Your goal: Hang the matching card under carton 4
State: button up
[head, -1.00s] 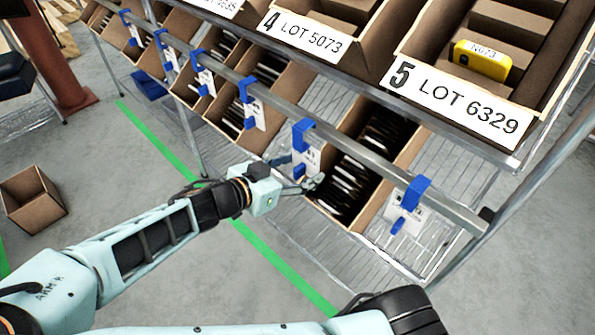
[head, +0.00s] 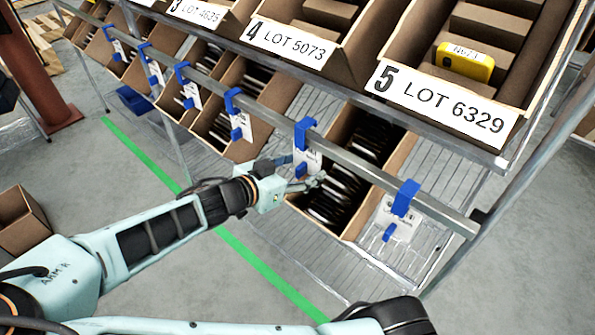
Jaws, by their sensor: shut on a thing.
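Carton 4 (head: 335,28) is an open, tilted brown carton with the label "4 LOT 5073" (head: 288,45) on the upper shelf. Below it runs a grey rail with blue hooks and white cards. One white card (head: 313,160) hangs under a blue hook (head: 304,130), in front of the lower carton of dark, thin items. My gripper (head: 312,183) is at this card's lower end, beside its blue tab (head: 301,170). Its fingers are closed on the card, though the contact is small and partly hidden. The card's print is too small to read.
Carton 5 (head: 440,104), "LOT 6329", stands to the right with a yellow device (head: 465,62) inside. Another card (head: 398,220) hangs at the rail's right end, and several hang to the left. A loose brown box (head: 22,222) stands on the open floor at left.

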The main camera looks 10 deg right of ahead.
jog(key=shift+d+f+b, duration=0.1)
jog(key=shift+f+b, duration=0.65)
jog(key=shift+f, duration=0.1)
jog(key=o, duration=1.2)
jog(key=shift+c, duration=0.2)
jog(key=v, duration=1.2)
